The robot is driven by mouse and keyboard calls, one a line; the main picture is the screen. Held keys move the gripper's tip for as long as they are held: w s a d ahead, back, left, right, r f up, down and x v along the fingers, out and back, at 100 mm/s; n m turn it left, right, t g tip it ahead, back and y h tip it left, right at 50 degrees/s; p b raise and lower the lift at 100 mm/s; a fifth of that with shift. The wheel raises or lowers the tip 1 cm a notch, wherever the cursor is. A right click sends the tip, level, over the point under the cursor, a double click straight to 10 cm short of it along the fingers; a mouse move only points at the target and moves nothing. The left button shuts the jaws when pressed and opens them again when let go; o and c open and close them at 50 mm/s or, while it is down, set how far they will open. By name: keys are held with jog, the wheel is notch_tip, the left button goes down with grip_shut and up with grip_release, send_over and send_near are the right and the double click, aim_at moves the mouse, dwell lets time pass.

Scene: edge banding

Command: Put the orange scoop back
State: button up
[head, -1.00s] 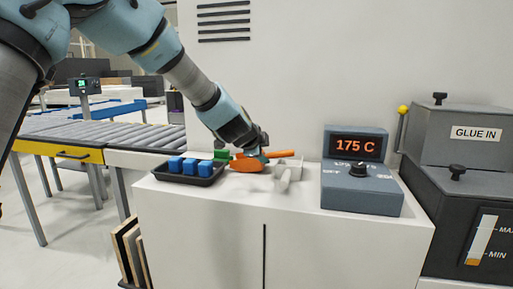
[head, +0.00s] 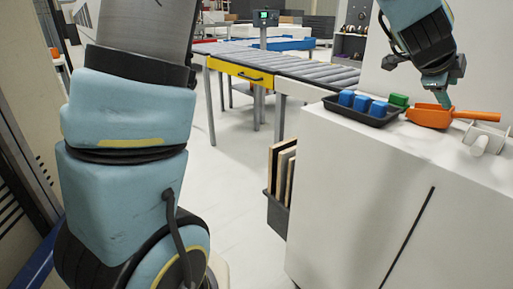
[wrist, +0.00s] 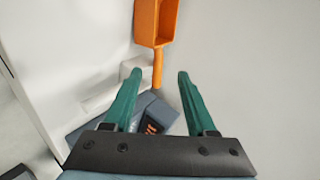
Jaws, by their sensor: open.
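The orange scoop (head: 430,116) lies on top of the white cabinet, with its handle pointing right in the head view. A pale bracket-like piece (head: 483,139) stands beside the handle; whether they touch is unclear. My gripper (head: 443,99) is at the scoop, near where bowl and handle meet. In the wrist view the green fingers (wrist: 160,75) are spread apart, with the scoop's handle (wrist: 157,70) showing between their tips and the bowl beyond. No contact with the handle is visible, and the height gap is hard to judge.
A roller conveyor (head: 300,68) stands behind; boards lean in a bin (head: 278,205) beside the cabinet.

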jog(key=w+a+f+n+t+y, duration=0.1)
jog(key=w+a+n, duration=0.1)
jog(key=a, duration=0.3)
jog(key=w+a+f+n+t+y, duration=0.1)
jog(key=w+a+f+n, duration=0.1)
jog(key=w+a, duration=0.3)
jog(key=w+a+f+n+t+y, duration=0.1)
jog(key=w+a+f+n+y, duration=0.1)
jog(key=w+a+n, duration=0.1)
jog(key=shift+w+a, duration=0.7)
jog(key=shift+a, duration=0.35)
jog(key=w+a+f+n+y, duration=0.2)
jog(key=a+n, duration=0.1)
jog(key=a, duration=0.5)
jog(key=w+a+f+n+y, duration=0.1)
jog(key=a+f+n+y, duration=0.2)
jog(key=a, duration=0.5)
jog(key=s+a+f+n+g, duration=0.2)
jog(key=s+a+n, duration=0.2)
jog(key=a, duration=0.3)
jog(key=s+a+f+n+g, duration=0.2)
jog(key=s+a+f+n, duration=0.1)
jog(key=a, duration=0.4)
jog(key=s+a+f+n+g+y, duration=0.1)
jog(key=s+a+f+n+g, duration=0.1)
jog(key=s+a+n, duration=0.3)
jog(key=shift+s+a+f+n, duration=0.2)
jog(key=shift+a+f+n, duration=0.3)
jog(key=shift+a+n, duration=0.5)
jog(key=shift+r, duration=0.1)
